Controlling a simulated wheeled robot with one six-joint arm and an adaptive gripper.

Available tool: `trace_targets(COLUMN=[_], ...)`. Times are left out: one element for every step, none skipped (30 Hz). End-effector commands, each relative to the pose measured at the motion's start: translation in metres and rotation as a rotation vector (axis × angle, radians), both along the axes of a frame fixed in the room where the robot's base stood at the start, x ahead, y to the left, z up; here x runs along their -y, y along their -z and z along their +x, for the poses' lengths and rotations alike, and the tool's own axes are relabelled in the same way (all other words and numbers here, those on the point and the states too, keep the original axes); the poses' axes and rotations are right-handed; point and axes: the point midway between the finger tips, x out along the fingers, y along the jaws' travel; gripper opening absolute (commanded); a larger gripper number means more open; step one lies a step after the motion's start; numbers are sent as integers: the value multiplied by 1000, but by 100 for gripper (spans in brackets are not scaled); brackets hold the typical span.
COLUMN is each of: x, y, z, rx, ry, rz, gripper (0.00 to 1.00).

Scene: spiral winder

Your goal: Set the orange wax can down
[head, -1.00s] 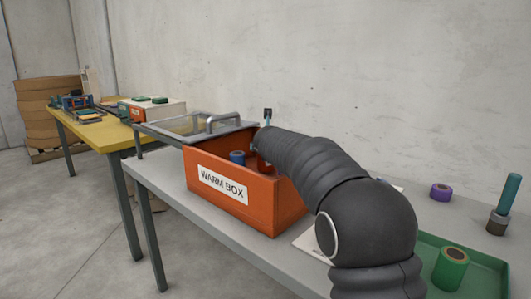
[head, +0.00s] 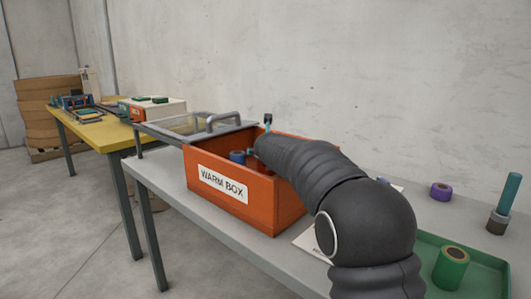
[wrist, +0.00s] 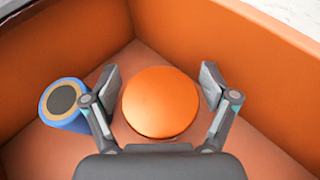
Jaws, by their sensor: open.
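The orange wax can (wrist: 160,102) stands inside the orange warm box, seen from above as a round orange top in the wrist view. My gripper (wrist: 160,85) is open, with one finger on each side of the can and a visible gap to it on both sides. The warm box (head: 232,206) sits on the grey table in the head view, its glass lid (head: 185,124) slid off to the left.
A blue can (wrist: 63,102) with a dark centre stands left of my left finger in the box. The box walls (wrist: 230,60) rise close around. A green tray (head: 480,262) with a green roll (head: 451,268) and a purple roll (head: 441,192) lie to the right.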

Motion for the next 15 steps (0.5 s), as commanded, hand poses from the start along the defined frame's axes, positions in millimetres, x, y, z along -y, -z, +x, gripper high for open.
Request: trace_targets(x=[0, 0, 0, 0, 1, 1, 1, 2, 3, 3, 4, 5, 5, 6, 7], y=[-2, -3, -4, -5, -6, -8, -9, -11, -13, -15, -17, -20, -23, -24, -27], z=[0, 0, -2, -4, -6, -10, -14, -18, -24, -29, -34, -41, -46, -51, -58], rx=[0, 1, 1, 1, 2, 2, 2, 2, 2, 2, 3, 3, 3, 2, 3], ry=[0, 0, 0, 0, 0, -1, -1, -1, -1, -1, -1, -1, -1, -1, -1], rz=[0, 0, 0, 0, 0, 1, 1, 2, 1, 1, 1, 1, 1, 1, 1], gripper=[85, 85, 85, 85, 85, 85, 85, 85, 85, 85, 85, 85, 85, 85, 85])
